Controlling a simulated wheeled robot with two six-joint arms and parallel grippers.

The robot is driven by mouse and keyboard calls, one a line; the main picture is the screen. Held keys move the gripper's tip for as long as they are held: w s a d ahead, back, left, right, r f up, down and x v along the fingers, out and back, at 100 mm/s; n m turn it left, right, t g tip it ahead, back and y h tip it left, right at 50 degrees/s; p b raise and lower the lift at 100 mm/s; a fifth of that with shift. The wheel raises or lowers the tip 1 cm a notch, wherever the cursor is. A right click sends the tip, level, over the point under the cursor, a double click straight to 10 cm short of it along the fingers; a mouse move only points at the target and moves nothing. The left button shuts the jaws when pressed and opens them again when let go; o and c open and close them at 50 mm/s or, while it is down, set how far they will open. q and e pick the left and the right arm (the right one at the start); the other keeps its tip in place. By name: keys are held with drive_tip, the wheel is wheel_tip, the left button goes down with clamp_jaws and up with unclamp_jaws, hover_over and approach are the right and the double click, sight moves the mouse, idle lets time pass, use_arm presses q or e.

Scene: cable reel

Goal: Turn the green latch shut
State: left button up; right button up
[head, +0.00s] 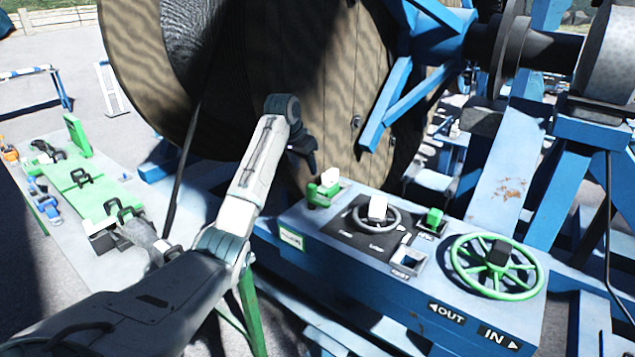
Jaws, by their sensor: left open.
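A green fitting with a white knob (322,193) sits at the back left corner of the blue control box (370,282); it looks like the green latch, but its position cannot be told. A smaller green block (434,217) stands on the box's top, right of the dial. My left arm comes in from the bottom left and bends over the box. My left gripper (304,160) is dark, small and open, in front of the wooden reel and a little above the green fitting, apparently apart from it. My right gripper is not in view.
A large wooden cable reel (265,75) stands behind the box. A round dial with a white handle (377,210) and a green handwheel (496,268) are on the box. Blue frame beams (480,180) stand at right.

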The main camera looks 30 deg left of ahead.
sight(312, 186)
use_arm(q)
drive_tip(key=p+x, duration=0.2)
drive_tip(key=x, duration=0.1)
drive_tip(key=p+x, duration=0.1)
drive_tip(key=shift+s+d+f, duration=0.15)
drive_tip(key=shift+d+f, duration=0.05)
drive_tip(key=shift+f, duration=0.3)
drive_tip(key=p+x, duration=0.1)
drive_tip(key=x, duration=0.4)
drive_tip(key=shift+a, duration=0.1)
drive_tip(key=c, duration=1)
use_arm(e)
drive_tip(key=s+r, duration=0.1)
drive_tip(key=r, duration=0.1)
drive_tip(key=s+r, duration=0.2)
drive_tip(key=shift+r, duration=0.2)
